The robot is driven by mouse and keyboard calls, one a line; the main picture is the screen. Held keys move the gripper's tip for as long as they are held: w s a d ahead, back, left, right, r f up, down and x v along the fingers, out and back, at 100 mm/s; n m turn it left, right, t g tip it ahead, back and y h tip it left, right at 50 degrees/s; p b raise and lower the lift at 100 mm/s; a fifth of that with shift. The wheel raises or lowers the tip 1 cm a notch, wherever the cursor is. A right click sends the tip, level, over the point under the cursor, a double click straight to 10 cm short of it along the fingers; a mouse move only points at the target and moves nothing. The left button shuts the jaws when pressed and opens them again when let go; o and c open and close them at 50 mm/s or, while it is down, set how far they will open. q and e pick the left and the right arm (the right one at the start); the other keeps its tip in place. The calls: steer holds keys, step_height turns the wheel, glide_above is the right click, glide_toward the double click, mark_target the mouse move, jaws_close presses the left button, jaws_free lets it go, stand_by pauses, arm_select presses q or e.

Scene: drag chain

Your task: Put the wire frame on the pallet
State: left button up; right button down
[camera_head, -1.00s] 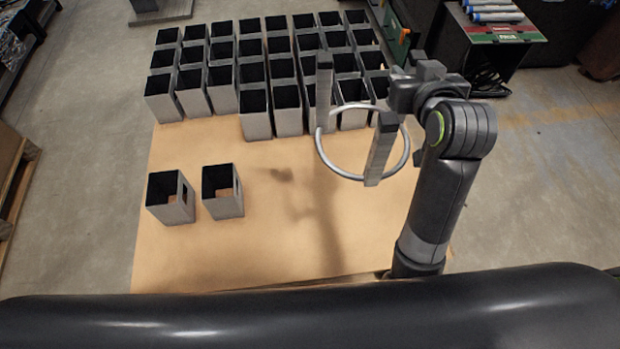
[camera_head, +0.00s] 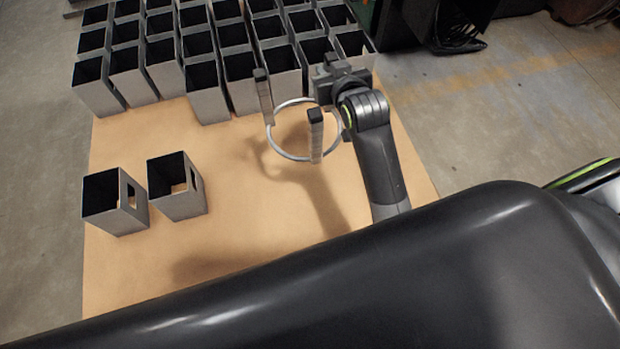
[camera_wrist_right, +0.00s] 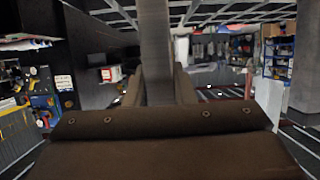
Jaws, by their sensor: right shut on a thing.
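The wire frame (camera_head: 316,140) is a thin metal ring with upright grey bars that have dark ends. My right gripper (camera_head: 325,88) is shut on it at its right side. In the right wrist view, a grey bar of the wire frame (camera_wrist_right: 155,50) stands between the fingers of the right gripper (camera_wrist_right: 160,88). The frame hangs over the tan pallet (camera_head: 250,215), with shadows on the surface below and left of it. The pallet is a broad flat sheet, partly covered by boxes. My left gripper is in neither view.
Several open-topped grey boxes (camera_head: 205,95) stand in close rows on the far part of the pallet. Two separate boxes (camera_head: 115,205) (camera_head: 178,190) stand at its left. The pallet's middle is bare. Concrete floor (camera_head: 500,125) lies to the right.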

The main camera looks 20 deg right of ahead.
arm_select(q)
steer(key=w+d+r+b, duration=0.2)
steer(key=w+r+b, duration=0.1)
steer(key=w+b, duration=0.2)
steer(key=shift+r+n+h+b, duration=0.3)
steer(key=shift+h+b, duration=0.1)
steer(key=shift+b, duration=0.8)
arm_select(e)
step_height(320, 180, down, 22)
steer(key=d, duration=0.1)
steer(key=shift+d, duration=0.25)
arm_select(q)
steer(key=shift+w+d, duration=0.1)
arm_select(e)
steer(key=shift+f, duration=0.15)
steer(key=c, duration=1.2)
jaws_free()
steer(key=shift+c, duration=0.2)
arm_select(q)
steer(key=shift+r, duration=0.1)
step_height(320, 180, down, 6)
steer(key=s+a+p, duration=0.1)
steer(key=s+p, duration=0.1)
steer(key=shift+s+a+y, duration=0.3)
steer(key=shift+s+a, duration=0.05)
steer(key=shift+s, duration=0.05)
arm_select(e)
steer(key=v, duration=1.2)
